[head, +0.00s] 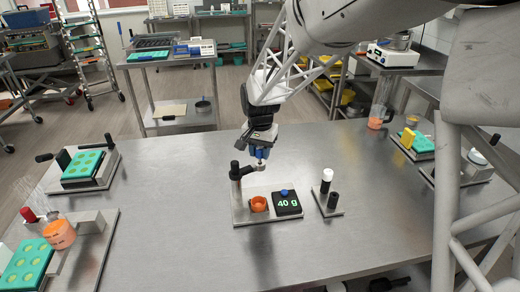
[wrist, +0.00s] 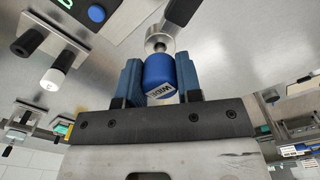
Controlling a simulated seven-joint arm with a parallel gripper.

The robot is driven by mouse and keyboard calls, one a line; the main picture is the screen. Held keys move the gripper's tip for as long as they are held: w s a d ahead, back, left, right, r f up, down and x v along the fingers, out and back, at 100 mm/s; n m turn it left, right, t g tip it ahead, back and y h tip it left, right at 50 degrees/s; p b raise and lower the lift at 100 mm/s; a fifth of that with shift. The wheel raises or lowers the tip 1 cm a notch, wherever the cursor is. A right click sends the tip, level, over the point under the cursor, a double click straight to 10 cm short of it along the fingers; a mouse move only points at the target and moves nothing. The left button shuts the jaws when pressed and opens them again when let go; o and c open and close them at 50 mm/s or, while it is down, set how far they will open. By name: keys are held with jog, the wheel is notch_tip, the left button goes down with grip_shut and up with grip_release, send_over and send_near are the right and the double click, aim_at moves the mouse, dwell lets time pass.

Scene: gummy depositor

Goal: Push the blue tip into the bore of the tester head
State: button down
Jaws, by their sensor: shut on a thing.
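My gripper (head: 260,152) is shut on the blue tip (wrist: 159,70), a short blue cylinder lettered "WIDE". In the wrist view the tip sits between the two blue fingers, its narrow far end pointing at the round metal tester head (wrist: 160,40). In the head view the tester head (head: 258,168) is on a black arm from the post (head: 235,172), right below my fingers. The tip's end overlaps the head in the wrist view; the bore is hidden, and I cannot tell whether the end is inside it.
The tester's base plate (head: 240,215) carries an orange cup (head: 259,204) and a black "40 g" block (head: 287,207) with a blue knob. Right of it stands a small plate with black and white posts (head: 327,181). Green mould trays (head: 82,165) lie left. The table's middle front is clear.

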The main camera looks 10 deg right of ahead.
jog(key=shift+f, duration=1.05)
jog(key=c, duration=0.7)
grip_release()
jog(key=shift+r, duration=0.1)
jog(key=shift+r, duration=3.75)
jog(key=shift+r, duration=0.1)
